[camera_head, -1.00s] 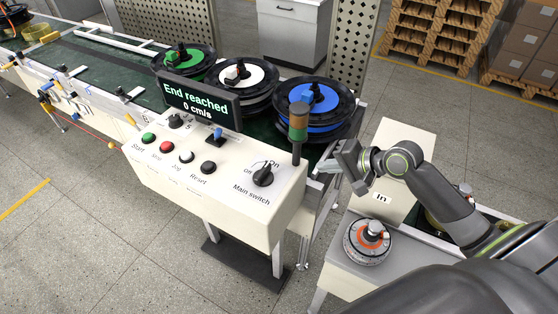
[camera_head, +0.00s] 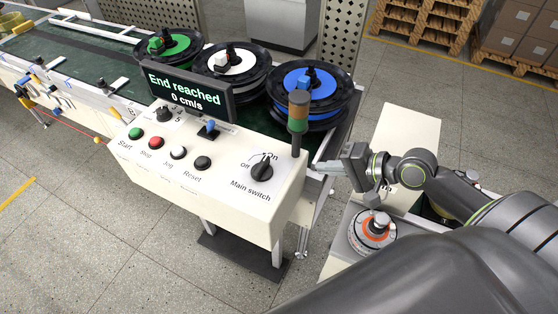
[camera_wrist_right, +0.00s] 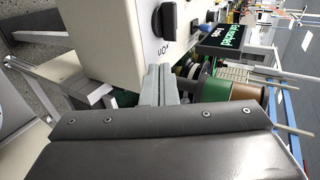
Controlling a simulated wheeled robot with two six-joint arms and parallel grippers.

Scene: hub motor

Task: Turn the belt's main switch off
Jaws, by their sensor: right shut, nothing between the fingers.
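My right gripper (camera_head: 316,167) is shut and empty, to the right of the box and apart from the knob. Its closed fingers (camera_wrist_right: 160,86) show in the right wrist view, below the box edge. The display (camera_head: 187,92) reads End reached, 0 cm/s. My left gripper is not in view.
A signal tower (camera_head: 298,120) stands on the box between knob and gripper. Several buttons (camera_head: 156,143) lie left of the knob. Reels with green, white and blue hubs (camera_head: 310,82) stand behind. A hub with an orange ring (camera_head: 374,228) sits below my right arm.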

